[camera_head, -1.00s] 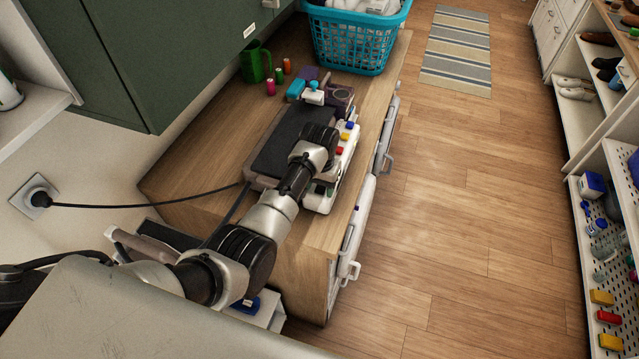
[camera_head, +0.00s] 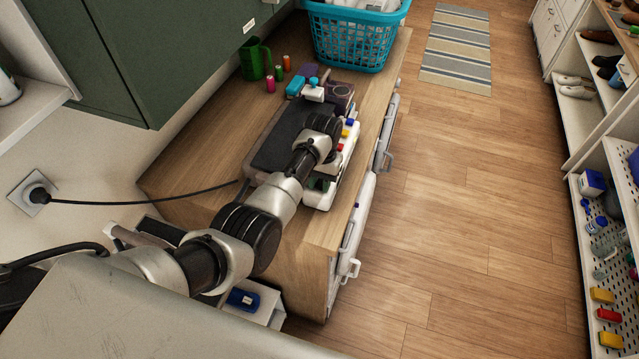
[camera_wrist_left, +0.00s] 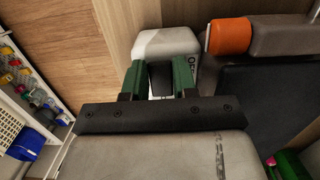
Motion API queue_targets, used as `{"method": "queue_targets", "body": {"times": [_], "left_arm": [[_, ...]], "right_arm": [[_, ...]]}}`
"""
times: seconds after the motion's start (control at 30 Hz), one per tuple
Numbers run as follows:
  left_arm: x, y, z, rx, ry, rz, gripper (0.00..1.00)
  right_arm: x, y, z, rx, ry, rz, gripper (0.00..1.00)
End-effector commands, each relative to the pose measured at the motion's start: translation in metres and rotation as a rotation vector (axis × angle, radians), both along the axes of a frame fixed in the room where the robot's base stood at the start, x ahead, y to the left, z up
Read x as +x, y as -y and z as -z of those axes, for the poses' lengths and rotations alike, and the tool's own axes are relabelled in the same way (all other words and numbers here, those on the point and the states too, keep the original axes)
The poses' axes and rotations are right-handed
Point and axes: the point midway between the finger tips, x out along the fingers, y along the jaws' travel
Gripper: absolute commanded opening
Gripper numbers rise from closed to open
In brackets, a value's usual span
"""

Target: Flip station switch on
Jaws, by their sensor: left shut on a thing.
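The station (camera_head: 283,141) is a dark flat-topped unit on the wooden counter, with a white strip (camera_head: 347,166) along its right side carrying blue, yellow and red parts. In the left wrist view, a white end block (camera_wrist_left: 172,42) has partly hidden lettering that seems to start "OF". My left gripper (camera_wrist_left: 158,80) has its green fingers on either side of a black piece that looks like the switch (camera_wrist_left: 160,77), and is shut on it. Its on or off position cannot be told. In the head view my left arm covers part of the station. My right gripper is not in view.
A teal laundry basket (camera_head: 352,42), green mug (camera_head: 256,58) and small spools stand farther back on the counter (camera_head: 185,172). A cable runs to the wall socket (camera_head: 33,193). A green cabinet (camera_head: 165,50) overhangs at left. The floor (camera_head: 450,200) at right is clear.

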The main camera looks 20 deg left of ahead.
Motion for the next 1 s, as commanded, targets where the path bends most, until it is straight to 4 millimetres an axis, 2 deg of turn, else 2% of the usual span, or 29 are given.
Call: {"method": "queue_targets", "body": {"times": [0.03, 0.3, 0.43, 0.77, 0.8, 0.97, 1.0], "left_arm": [[0.003, 0.0, 0.003, 0.001, -0.037, 0.0, 0.04], [0.007, 0.0, 0.003, 0.007, -0.218, 0.0, 0.04], [0.007, 0.0, -0.001, 0.009, -0.257, 0.0, 0.04], [0.007, 0.0, -0.004, 0.009, -0.269, 0.0, 0.04], [0.007, 0.0, -0.004, 0.009, -0.269, 0.0, 0.29], [0.007, 0.0, -0.004, 0.009, -0.268, 0.0, 0.53], [0.007, 0.0, -0.004, 0.009, -0.268, 0.0, 0.53]], "right_arm": [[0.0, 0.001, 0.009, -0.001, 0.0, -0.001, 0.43], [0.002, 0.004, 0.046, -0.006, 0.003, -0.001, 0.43], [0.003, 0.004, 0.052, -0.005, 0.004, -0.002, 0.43], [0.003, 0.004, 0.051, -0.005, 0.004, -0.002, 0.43], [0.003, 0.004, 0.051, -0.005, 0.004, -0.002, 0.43], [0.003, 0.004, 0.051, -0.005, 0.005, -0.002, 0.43], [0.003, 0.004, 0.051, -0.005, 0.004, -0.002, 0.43]]}}
